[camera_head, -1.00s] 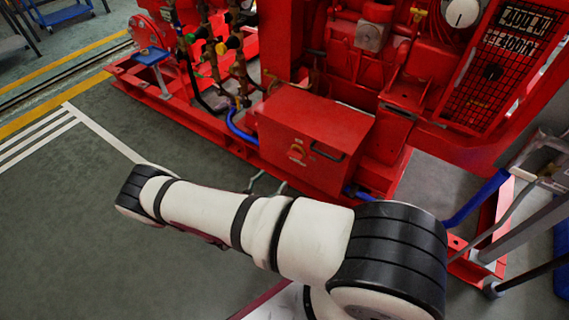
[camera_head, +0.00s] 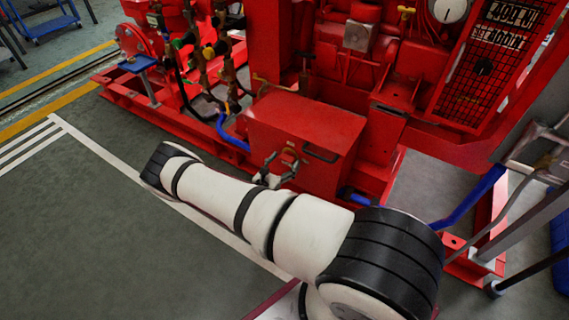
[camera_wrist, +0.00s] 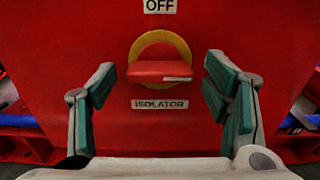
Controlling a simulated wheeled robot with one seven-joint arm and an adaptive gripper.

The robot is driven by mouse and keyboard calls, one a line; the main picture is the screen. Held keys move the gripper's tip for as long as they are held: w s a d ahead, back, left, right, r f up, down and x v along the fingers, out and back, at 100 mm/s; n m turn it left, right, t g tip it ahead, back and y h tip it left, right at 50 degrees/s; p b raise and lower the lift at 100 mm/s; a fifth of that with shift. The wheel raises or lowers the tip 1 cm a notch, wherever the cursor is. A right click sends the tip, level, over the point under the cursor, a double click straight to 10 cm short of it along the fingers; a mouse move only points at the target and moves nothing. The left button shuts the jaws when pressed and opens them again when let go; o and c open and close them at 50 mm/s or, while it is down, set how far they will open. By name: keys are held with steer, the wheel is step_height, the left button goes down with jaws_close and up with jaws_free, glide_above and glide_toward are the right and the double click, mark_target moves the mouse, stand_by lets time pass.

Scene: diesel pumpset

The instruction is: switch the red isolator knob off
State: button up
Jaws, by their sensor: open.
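The red isolator knob (camera_wrist: 160,72) shows in the wrist view, in front of a yellow ring (camera_wrist: 160,42) on the face of a red box. Its handle lies horizontally. An "OFF" label (camera_wrist: 160,6) is above it and an "ISOLATOR" label (camera_wrist: 160,104) below. My gripper (camera_wrist: 160,80) is open, with one green-padded finger on each side of the knob and a gap on both sides. In the head view the knob (camera_head: 289,155) is small and partly hidden by my gripper (camera_head: 275,170), which is at the box front.
The red box (camera_head: 310,118) stands on the red pumpset base, with a dark handle (camera_head: 321,154) on its front right. Blue hoses (camera_head: 228,135) pass beside it. A grey rail (camera_head: 535,230) stands at the right. The floor at the left is clear.

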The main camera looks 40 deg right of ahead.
steer(key=shift+w+d, duration=0.1)
steer(key=shift+d, duration=0.1)
steer(key=c, duration=1.2)
steer(key=shift+o, duration=0.2)
